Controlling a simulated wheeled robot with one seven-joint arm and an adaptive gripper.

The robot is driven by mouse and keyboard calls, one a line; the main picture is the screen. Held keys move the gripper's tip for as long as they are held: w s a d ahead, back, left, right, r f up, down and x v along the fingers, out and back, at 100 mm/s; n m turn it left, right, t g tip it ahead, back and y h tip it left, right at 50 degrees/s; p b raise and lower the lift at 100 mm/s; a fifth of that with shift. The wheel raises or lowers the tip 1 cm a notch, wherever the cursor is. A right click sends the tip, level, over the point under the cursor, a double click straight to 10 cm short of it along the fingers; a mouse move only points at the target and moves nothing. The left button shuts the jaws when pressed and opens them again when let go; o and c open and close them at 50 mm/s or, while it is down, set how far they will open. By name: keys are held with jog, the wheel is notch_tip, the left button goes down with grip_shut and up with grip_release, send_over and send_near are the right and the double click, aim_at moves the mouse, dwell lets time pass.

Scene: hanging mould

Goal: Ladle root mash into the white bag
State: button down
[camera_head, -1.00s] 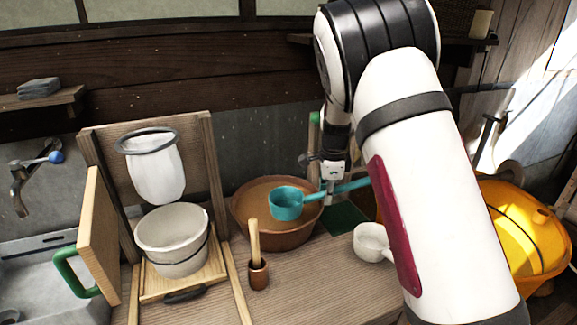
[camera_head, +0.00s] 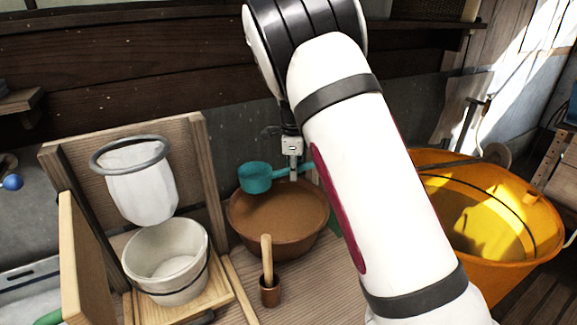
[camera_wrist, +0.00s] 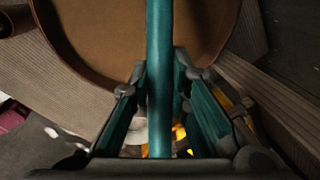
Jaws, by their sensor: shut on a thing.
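My gripper (camera_head: 291,160) is shut on the handle of a teal ladle (camera_head: 256,178). The handle also runs between the fingers in the wrist view (camera_wrist: 160,70). The ladle's cup is above the back left rim of a brown bowl (camera_head: 277,250) of brown mash (camera_head: 275,218); whether the cup holds mash cannot be seen. The white bag (camera_head: 143,192) hangs open from a grey ring (camera_head: 131,154) on a wooden frame, left of the ladle. My arm hides part of the bench to the right.
A white bucket (camera_head: 165,262) stands below the bag on a wooden board. A wooden pestle in a small brown cup (camera_head: 269,291) stands in front of the bowl. A large yellow tub (camera_head: 490,215) is at right. A wooden side panel (camera_head: 85,265) stands at left.

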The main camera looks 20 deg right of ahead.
jog(key=shift+f+b, duration=2.25)
jog(key=shift+f, duration=5.55)
jog(key=shift+r, duration=0.2)
jog(key=shift+r, duration=0.45)
jog(key=shift+r+p, duration=0.1)
jog(key=shift+p, duration=0.2)
jog(key=shift+r+p, duration=1.85)
jog(key=shift+r, duration=4.6)
